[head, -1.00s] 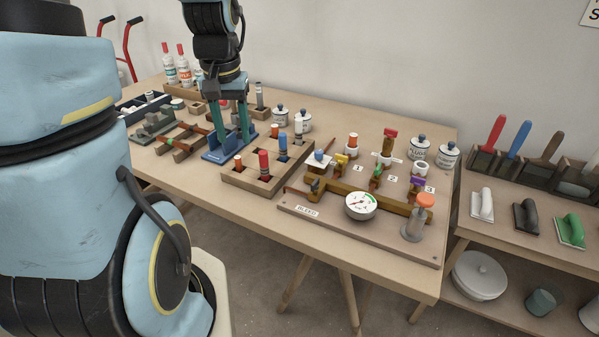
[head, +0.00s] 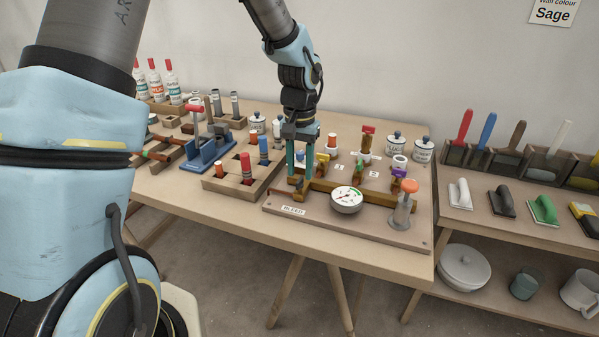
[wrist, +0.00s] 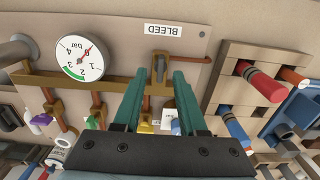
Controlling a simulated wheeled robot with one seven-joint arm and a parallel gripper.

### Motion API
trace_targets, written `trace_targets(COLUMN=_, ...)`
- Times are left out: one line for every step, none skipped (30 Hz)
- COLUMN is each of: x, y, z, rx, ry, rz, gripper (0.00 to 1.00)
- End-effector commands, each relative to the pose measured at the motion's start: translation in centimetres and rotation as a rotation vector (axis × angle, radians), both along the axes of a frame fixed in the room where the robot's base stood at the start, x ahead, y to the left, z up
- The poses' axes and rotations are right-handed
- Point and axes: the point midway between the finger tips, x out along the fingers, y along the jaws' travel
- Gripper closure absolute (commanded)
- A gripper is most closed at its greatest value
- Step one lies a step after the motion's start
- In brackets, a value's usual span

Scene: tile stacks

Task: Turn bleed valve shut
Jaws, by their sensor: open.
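The bleed valve (wrist: 161,62) shows in the wrist view as a small grey handle on brass, just below the BLEED label (wrist: 177,31). A thin copper pipe (wrist: 192,60) runs right from it. My gripper (wrist: 159,78) is open, with its green fingers on either side of the valve; contact cannot be made out. In the head view my gripper (head: 299,186) points down at the left end of the brass manifold (head: 352,189), and its fingers partly hide the valve. The pressure gauge (head: 346,200) sits right of the gripper.
Coloured valves, including a purple one (head: 405,184), line the manifold's far side. An orange-topped cylinder (head: 408,202) stands at the board's right. A wooden rack (head: 216,184) with red and blue cylinders is close on the left. The board front (head: 390,236) is clear.

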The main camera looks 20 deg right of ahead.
Motion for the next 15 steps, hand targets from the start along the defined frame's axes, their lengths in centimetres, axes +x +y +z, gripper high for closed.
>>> trace_targets(x=0.0, y=0.0, z=-0.6, rx=0.003, ry=0.002, rz=-0.001, gripper=0.59)
trace_targets(x=0.0, y=0.0, z=-0.9, rx=0.001, ry=0.001, rz=-0.001, gripper=0.59)
trace_targets(x=0.0, y=0.0, z=-1.3, rx=0.002, ry=0.001, rz=-0.001, gripper=0.59)
trace_targets(x=0.0, y=0.0, z=-1.5, rx=0.001, ry=0.001, rz=0.000, gripper=0.59)
trace_targets(x=0.0, y=0.0, z=-1.7, rx=0.001, ry=0.001, rz=0.000, gripper=0.59)
trace_targets(x=0.0, y=0.0, z=-1.9, rx=0.000, ry=0.000, rz=0.000, gripper=0.59)
trace_targets(x=0.0, y=0.0, z=-2.1, rx=0.000, ry=0.000, rz=0.000, gripper=0.59)
trace_targets(x=0.0, y=0.0, z=-2.1, rx=0.000, ry=0.000, rz=0.000, gripper=0.59)
trace_targets(x=0.0, y=0.0, z=-2.2, rx=-0.001, ry=-0.001, rz=0.000, gripper=0.59)
trace_targets(x=0.0, y=0.0, z=-2.2, rx=-0.001, ry=-0.001, rz=0.000, gripper=0.59)
trace_targets(x=0.0, y=0.0, z=-2.2, rx=-0.001, ry=-0.001, rz=0.000, gripper=0.59)
trace_targets(x=0.0, y=0.0, z=-2.2, rx=-0.001, ry=-0.001, rz=0.000, gripper=0.59)
trace_targets(x=0.0, y=0.0, z=-2.2, rx=-0.001, ry=-0.001, rz=0.000, gripper=0.59)
trace_targets(x=0.0, y=0.0, z=-2.2, rx=-0.001, ry=-0.001, rz=0.000, gripper=0.59)
trace_targets(x=0.0, y=0.0, z=-2.2, rx=-0.001, ry=-0.001, rz=0.000, gripper=0.59)
